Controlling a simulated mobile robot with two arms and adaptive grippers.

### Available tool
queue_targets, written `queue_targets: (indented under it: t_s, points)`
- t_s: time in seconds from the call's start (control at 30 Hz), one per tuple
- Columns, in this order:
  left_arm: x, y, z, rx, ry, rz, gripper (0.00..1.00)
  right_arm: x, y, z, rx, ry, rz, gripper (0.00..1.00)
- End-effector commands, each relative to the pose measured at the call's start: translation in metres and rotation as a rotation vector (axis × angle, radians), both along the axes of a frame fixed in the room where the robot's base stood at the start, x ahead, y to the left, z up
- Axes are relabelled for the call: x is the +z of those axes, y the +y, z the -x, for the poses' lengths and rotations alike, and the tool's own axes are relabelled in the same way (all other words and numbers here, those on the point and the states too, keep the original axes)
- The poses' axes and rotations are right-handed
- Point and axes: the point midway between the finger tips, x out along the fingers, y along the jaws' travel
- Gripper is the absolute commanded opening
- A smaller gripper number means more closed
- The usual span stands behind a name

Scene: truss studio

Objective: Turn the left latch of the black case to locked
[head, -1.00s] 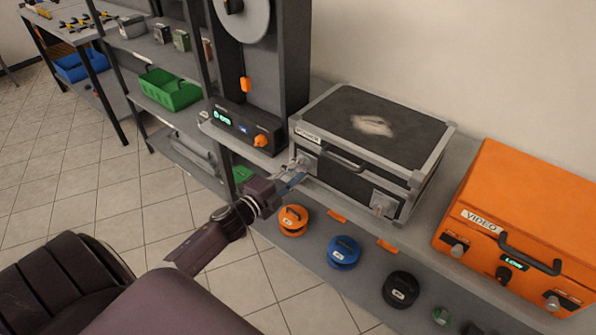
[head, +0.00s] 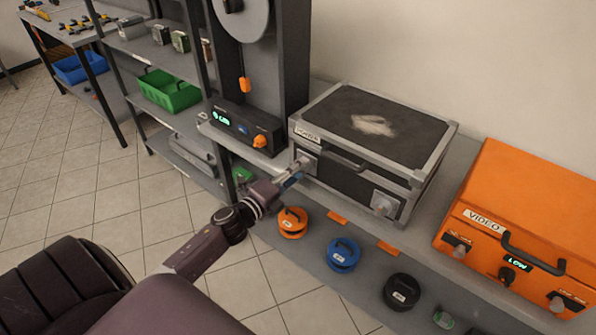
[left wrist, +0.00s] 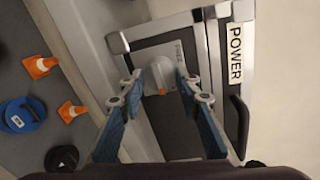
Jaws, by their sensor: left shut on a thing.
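The black case (head: 345,182) with silver edges and a "POWER" label stands closed on the shelf top. Its left latch (left wrist: 158,78) is a pale knob on a light plate with a small orange mark, low on the knob in the left wrist view. Small lettering beside it is hard to read. My left gripper (head: 301,164) is shut on this left latch, with one blue-padded finger on each side of the knob. The fingers partly hide the latch in the head view. The right latch (head: 384,204) is free. My right gripper is out of view.
An orange "VIDEO" case (head: 520,215) stands to the right. A dark device with an orange knob (head: 259,141) stands close on the left. Orange, blue and black round items (head: 343,254) lie on the lower shelf. The tiled floor (head: 130,200) in front is clear.

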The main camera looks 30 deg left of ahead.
Motion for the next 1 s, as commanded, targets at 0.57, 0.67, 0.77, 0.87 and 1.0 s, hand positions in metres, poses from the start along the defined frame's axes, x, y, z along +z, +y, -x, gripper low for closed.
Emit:
queue_targets:
  t_s: [0.57,0.67,0.77,0.87,1.0]
  points:
    - [0.0,0.0,0.0,0.0,0.001,-0.001,0.49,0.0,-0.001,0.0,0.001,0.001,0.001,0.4]
    - [0.0,0.0,0.001,0.0,0.001,-0.001,0.49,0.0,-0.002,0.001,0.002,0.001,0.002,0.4]
    - [-0.001,0.0,0.007,-0.001,0.002,0.0,0.49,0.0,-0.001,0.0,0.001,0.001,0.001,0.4]
    - [-0.001,0.001,0.019,0.001,0.003,0.0,0.49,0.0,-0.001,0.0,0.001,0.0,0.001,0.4]
    - [0.001,0.003,0.043,0.0,0.004,0.001,0.49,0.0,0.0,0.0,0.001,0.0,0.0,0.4]
